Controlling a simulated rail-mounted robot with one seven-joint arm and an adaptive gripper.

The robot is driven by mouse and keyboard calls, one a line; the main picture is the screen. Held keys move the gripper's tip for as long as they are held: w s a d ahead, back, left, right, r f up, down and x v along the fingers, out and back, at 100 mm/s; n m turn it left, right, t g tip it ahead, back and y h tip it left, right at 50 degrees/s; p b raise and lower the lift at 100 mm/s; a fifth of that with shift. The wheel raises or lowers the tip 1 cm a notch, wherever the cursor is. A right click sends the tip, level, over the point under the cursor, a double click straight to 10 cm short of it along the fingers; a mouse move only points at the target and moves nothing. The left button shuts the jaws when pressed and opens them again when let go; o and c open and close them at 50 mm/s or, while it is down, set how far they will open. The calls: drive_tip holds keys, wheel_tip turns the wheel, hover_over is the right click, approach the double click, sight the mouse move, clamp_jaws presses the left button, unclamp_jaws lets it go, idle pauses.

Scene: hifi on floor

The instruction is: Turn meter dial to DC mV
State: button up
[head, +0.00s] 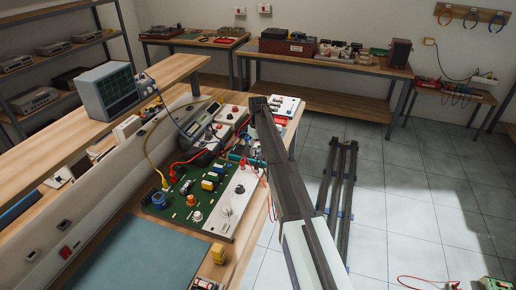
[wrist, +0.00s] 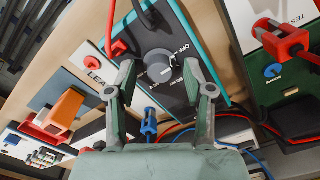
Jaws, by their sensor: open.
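The meter (wrist: 178,90) has a dark face with a teal edge and fills the upper middle of the wrist view. Its round grey dial (wrist: 157,64) has a pale mark on its right side; the small print around it is mostly unreadable, so I cannot tell the setting. My gripper (wrist: 159,68) is open, with one finger on each side of the dial. A gap shows between the dial and each finger; contact is not visible. In the head view, my arm hides the gripper, and I cannot clearly make out the dial.
A red plug (wrist: 118,47) and a black plug (wrist: 146,14) with leads sit beside the dial. A blue connector (wrist: 149,125) is below it. A red clamp-like part (wrist: 283,38) is at right. A green circuit board (head: 185,205) lies on the bench, left of my arm.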

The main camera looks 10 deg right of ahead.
drive_tip(key=shift+f, duration=0.15)
drive_tip(key=shift+c, duration=0.3)
clamp_jaws()
